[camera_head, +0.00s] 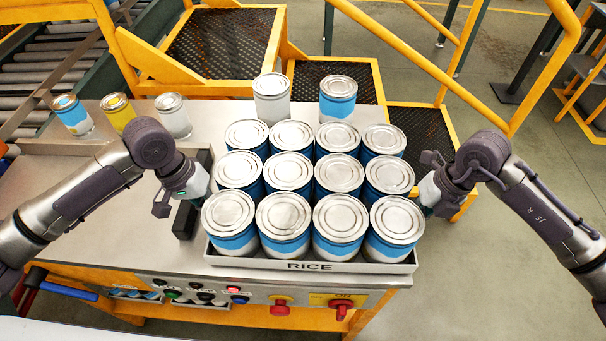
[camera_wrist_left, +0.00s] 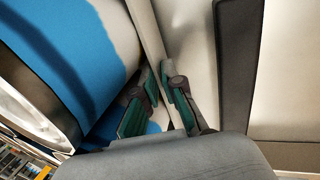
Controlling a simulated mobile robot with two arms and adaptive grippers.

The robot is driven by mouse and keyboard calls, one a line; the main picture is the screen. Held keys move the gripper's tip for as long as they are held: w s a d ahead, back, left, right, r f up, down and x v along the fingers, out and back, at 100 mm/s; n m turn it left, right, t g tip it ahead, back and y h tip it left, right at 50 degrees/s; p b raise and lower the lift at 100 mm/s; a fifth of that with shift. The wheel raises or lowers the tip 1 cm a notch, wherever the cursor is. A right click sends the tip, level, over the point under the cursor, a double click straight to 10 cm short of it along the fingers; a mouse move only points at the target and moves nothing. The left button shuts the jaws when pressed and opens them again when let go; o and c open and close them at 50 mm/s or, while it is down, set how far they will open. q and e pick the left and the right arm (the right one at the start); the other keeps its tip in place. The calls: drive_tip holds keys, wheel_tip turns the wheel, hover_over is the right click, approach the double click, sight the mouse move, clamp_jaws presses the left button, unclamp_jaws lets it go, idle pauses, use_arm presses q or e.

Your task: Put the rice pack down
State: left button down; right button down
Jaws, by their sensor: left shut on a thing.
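The rice pack is a grey tray (camera_head: 375,268) marked RICE, filled with several blue-and-white cans with silver lids. It is level over the worktable, its front wall close to the table's front edge; I cannot tell whether it touches the top. My left gripper (camera_head: 203,196) is at the tray's left side. In the left wrist view its green-padded fingers (camera_wrist_left: 160,88) are shut on the tray's thin side wall (camera_wrist_left: 147,32), beside a blue can (camera_wrist_left: 70,60). My right gripper (camera_head: 428,195) is at the tray's right side; its fingertips are hidden behind the cans and wrist.
Two cans (camera_head: 272,98) (camera_head: 338,97) stand behind the pack. Three more cans (camera_head: 122,112) stand at the back left of the worktable (camera_head: 110,225). A roller conveyor (camera_head: 45,75) is at far left. Yellow steps and rails (camera_head: 400,45) are behind. Buttons (camera_head: 235,290) line the front panel.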

use_arm(q)
drive_tip(key=c, duration=1.7)
unclamp_jaws()
drive_tip(key=shift+a+f, duration=0.15)
drive_tip(key=shift+f, duration=0.15)
drive_tip(key=shift+c, duration=0.2)
use_arm(e)
drive_tip(key=c, duration=1.7)
unclamp_jaws()
drive_tip(key=shift+d+f, duration=0.15)
drive_tip(key=shift+f, duration=0.2)
use_arm(q)
drive_tip(key=o, duration=0.5)
drive_tip(key=shift+s+r, duration=0.1)
drive_tip(key=shift+r, duration=0.05)
drive_tip(key=shift+c, duration=0.2)
use_arm(e)
drive_tip(key=o, duration=0.4)
drive_tip(key=shift+s+r, duration=0.1)
drive_tip(key=shift+r, duration=0.1)
use_arm(q)
drive_tip(key=v, duration=0.8)
use_arm(e)
drive_tip(key=v, duration=1.2)
